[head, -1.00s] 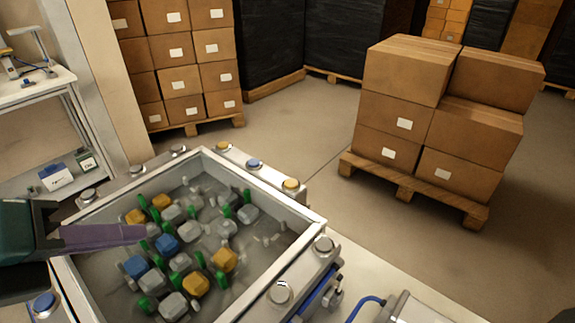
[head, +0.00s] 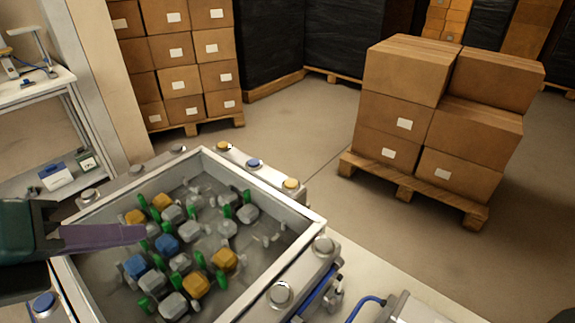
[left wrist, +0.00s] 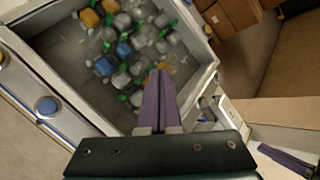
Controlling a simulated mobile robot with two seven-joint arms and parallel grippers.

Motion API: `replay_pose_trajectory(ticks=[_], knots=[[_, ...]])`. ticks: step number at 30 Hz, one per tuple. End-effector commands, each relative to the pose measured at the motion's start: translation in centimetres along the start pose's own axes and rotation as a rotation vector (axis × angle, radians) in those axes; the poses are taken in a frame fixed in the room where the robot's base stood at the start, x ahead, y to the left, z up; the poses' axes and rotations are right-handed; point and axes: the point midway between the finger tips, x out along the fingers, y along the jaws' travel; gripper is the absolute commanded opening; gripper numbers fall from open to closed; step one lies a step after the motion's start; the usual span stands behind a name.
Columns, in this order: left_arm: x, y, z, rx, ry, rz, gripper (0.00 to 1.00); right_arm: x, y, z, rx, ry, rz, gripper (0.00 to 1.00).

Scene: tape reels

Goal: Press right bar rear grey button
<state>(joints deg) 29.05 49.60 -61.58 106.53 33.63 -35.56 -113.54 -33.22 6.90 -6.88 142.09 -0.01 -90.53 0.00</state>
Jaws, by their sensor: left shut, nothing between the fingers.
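On the right bar, beside the tray's right wall, the farther grey button (head: 324,245) shows clear and uncovered in the head view. A nearer grey button (head: 280,294) sits on the same bar. My left gripper (head: 143,234) comes in from the left with its purple fingers shut and empty, above the left part of the tray and well apart from the right bar. Its closed fingers (left wrist: 162,75) also show in the left wrist view, over the tray. A purple piece (left wrist: 287,160) at that view's lower right looks like part of my right gripper; its fingertips are unclear.
The grey tray (head: 265,180) holds several grey, blue, yellow and green pieces. The far bar carries a yellow button (head: 291,184), a blue button (head: 254,164) and another yellow one (head: 223,146). A blue button (head: 43,302) is at near left. Cartons (head: 400,120) stand on a pallet behind.

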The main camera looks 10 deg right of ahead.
Motion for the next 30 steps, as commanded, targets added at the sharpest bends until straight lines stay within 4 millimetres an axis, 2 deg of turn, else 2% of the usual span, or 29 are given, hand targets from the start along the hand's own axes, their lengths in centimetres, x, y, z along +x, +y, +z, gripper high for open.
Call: replay_pose_trajectory(ticks=[8, 11, 14, 18, 22, 26, 30], knots=[[0.0, -0.1, -0.1, -0.006, 0.001, -0.001, 0.00, 0.0, -0.1, -0.2, 0.000, 0.006, -0.002, 0.00], [0.2, -0.7, -0.9, -0.060, 0.010, -0.008, 0.00, 0.1, -0.4, -1.3, -0.029, 0.036, -0.009, 0.00], [0.5, -2.1, -2.6, -0.207, 0.029, -0.018, 0.00, 0.4, -1.2, -3.8, -0.101, 0.104, -0.027, 0.00], [0.4, -4.5, -5.7, -0.606, 0.048, -0.009, 0.00, 0.4, -3.2, -9.1, -0.281, 0.254, -0.053, 0.00], [-0.6, -4.8, -7.7, -1.085, 0.021, 0.044, 0.00, 0.1, -4.8, -13.4, -0.466, 0.375, -0.057, 0.00], [-2.4, -2.6, -9.5, -1.600, -0.070, 0.143, 0.00, 0.1, -5.4, -16.5, -0.636, 0.455, -0.033, 0.00], [-5.3, 1.5, -12.2, -2.129, -0.257, 0.283, 0.00, 0.2, -4.7, -18.9, -0.780, 0.501, 0.014, 0.00]])
